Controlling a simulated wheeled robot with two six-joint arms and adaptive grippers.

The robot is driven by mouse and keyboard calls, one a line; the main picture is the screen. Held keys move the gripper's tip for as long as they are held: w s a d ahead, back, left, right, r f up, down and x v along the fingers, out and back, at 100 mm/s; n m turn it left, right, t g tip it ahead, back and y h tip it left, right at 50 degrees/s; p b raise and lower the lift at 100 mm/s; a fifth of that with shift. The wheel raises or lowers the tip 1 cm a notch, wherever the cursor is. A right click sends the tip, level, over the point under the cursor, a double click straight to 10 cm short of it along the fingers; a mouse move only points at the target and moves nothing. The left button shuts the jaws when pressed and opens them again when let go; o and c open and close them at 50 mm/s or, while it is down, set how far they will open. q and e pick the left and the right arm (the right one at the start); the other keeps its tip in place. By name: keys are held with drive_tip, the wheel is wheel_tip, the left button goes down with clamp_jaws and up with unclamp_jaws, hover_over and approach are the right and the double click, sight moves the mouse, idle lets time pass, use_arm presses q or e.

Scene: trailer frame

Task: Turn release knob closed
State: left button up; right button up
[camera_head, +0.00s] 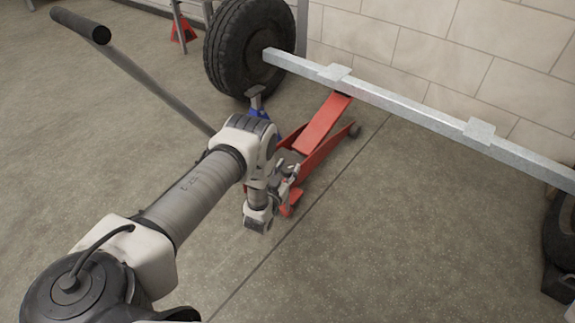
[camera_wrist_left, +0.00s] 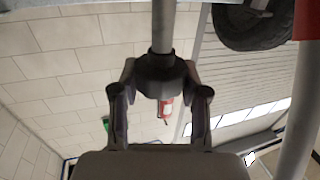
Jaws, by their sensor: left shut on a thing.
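The red floor jack (camera_head: 320,125) stands on the floor under the metal beam. Its long handle (camera_head: 150,80) rises to the upper left and ends in a black grip. My left gripper (camera_head: 288,180) is low beside the jack, near the handle's base; the arm hides part of that area. In the left wrist view, my left gripper (camera_wrist_left: 160,88) is shut on the dark release knob (camera_wrist_left: 160,70), one finger on each side. A grey rod (camera_wrist_left: 163,25) runs from the knob to the top of that view. The knob's turned position cannot be told. My right gripper is not in view.
A galvanised beam (camera_head: 420,117) crosses above the jack, with a black tire (camera_head: 228,50) at its left end and another tire (camera_head: 562,235) at right. A red stand (camera_head: 183,28) is at the back. A block wall (camera_head: 430,35) lies behind. Floor at the lower right is clear.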

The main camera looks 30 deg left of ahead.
use_arm(q)
drive_tip(key=m+h, duration=0.3)
drive_tip(key=h, duration=0.1)
drive_tip(key=shift+a+p, duration=0.15)
drive_tip(key=shift+p, duration=0.2)
drive_tip(key=m+h, duration=0.1)
drive_tip(key=h, duration=0.2)
drive_tip(key=shift+m, duration=0.3)
drive_tip(key=m+g+h+b, duration=0.1)
drive_tip(key=m+h, duration=0.1)
drive_tip(key=h, duration=0.2)
drive_tip(key=shift+f+m, duration=0.1)
drive_tip(key=shift+m, duration=0.3)
drive_tip(key=m+g+h+b, duration=0.1)
drive_tip(key=m+g+h, duration=0.1)
drive_tip(key=h, duration=0.1)
drive_tip(key=shift+b, duration=0.4)
drive_tip(key=shift+m+g+h+b, duration=0.5)
drive_tip(key=shift+m+g+h, duration=0.1)
drive_tip(key=shift+h, duration=0.1)
drive_tip(key=o, duration=1.2)
drive_tip(key=shift+c, duration=0.2)
